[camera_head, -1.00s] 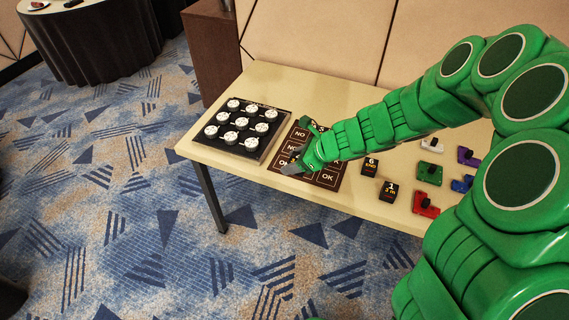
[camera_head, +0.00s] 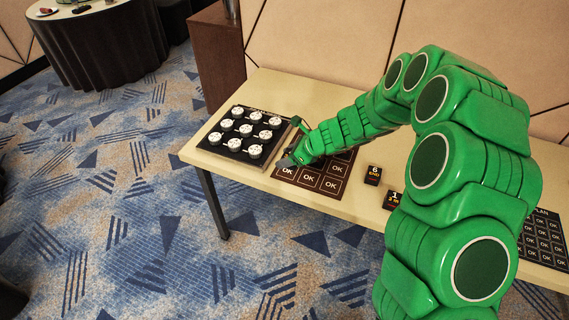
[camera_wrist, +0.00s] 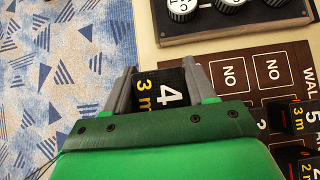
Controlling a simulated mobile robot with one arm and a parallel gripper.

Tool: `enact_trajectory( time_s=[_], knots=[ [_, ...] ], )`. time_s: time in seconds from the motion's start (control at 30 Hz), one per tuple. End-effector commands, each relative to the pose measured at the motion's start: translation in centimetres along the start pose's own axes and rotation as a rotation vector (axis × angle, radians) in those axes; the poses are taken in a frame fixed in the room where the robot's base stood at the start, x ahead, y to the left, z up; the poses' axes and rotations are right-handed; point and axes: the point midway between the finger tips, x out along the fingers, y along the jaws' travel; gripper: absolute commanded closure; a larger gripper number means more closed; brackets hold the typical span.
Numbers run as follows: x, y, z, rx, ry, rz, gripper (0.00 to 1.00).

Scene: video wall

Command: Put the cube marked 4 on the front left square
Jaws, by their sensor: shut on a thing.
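My gripper (camera_head: 290,146) is shut on the black cube marked 4 (camera_wrist: 165,88), which also carries "3 m" in yellow. In the wrist view the cube sits between the two grey fingers (camera_wrist: 158,76). In the head view the gripper is at the left side of the dark brown board (camera_head: 311,190), behind its front left square (camera_head: 288,171). That square reads OK and is at least partly visible. Whether the cube touches the board cannot be told.
A black tray of white round pieces (camera_head: 226,151) stands close on the left. Cubes marked 6 (camera_head: 373,175) and 1 (camera_head: 391,199) stand right of the board. Cubes marked 5 (camera_wrist: 297,116) and 2 (camera_wrist: 302,165) show in the wrist view. Carpet lies beyond the table's front edge.

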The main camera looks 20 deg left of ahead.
Motion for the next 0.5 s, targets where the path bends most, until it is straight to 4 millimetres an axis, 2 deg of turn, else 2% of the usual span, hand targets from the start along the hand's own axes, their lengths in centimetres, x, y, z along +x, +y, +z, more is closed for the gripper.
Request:
enact_trajectory(
  time_s=[0.3, 0.5],
  knots=[
    [3.2, -2.0, -1.1, -0.001, 0.0, 0.002, 0.76],
    [4.2, -2.8, -1.4, -0.002, -0.002, -0.001, 0.76]
  ],
)
